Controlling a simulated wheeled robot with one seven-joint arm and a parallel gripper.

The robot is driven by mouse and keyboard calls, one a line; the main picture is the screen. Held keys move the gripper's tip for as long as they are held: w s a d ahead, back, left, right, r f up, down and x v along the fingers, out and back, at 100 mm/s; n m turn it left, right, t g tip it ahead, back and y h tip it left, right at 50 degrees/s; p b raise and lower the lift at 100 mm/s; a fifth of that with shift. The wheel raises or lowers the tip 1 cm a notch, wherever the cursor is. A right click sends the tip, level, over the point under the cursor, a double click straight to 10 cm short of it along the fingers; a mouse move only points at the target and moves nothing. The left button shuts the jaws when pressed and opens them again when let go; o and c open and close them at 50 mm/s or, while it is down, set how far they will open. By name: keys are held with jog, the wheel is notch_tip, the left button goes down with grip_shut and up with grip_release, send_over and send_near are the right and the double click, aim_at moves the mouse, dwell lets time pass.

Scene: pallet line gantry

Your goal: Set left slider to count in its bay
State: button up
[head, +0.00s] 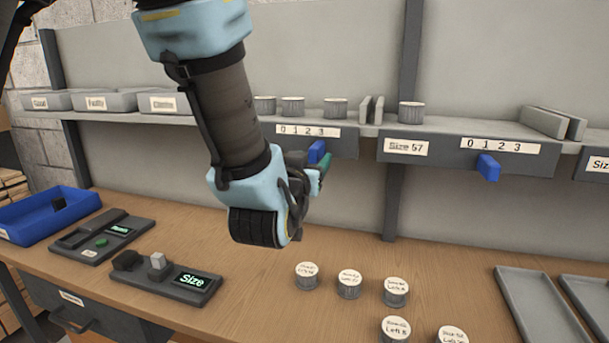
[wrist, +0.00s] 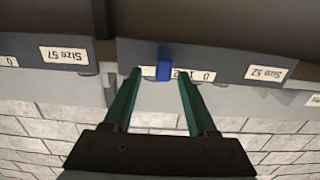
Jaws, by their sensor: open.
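The left slider, a blue tab (head: 317,152), sits on the dark rail (head: 345,142) under a 0–3 scale, near the 2–3 end. In the wrist view, which is upside down, the blue tab (wrist: 164,62) covers part of the scale beside the 1; its exact mark is unclear. That rail is labelled Size 52 (wrist: 266,73). Three grey tins (head: 293,106) show on the shelf above it; my arm may hide more. My gripper (wrist: 160,74) is open, its green fingers on either side of the tab, apparently short of touching it. In the head view my wrist mostly hides it.
The Size 57 bay (head: 406,149) to the right has its own blue slider (head: 488,167) and one tin (head: 411,112). Several labelled tins (head: 349,284) stand on the bench. Two display consoles (head: 193,281) and a blue bin (head: 40,222) lie left; grey trays (head: 541,305) right.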

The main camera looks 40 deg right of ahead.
jog(key=b+v, duration=0.4)
jog(key=shift+a+f, duration=0.1)
jog(key=shift+f, duration=0.2)
jog(key=b+v, duration=0.2)
jog(key=b, duration=0.5)
jog(key=shift+s+a+r+b, duration=0.15)
jog(key=shift+r+b, duration=0.1)
jog(key=shift+b, duration=0.1)
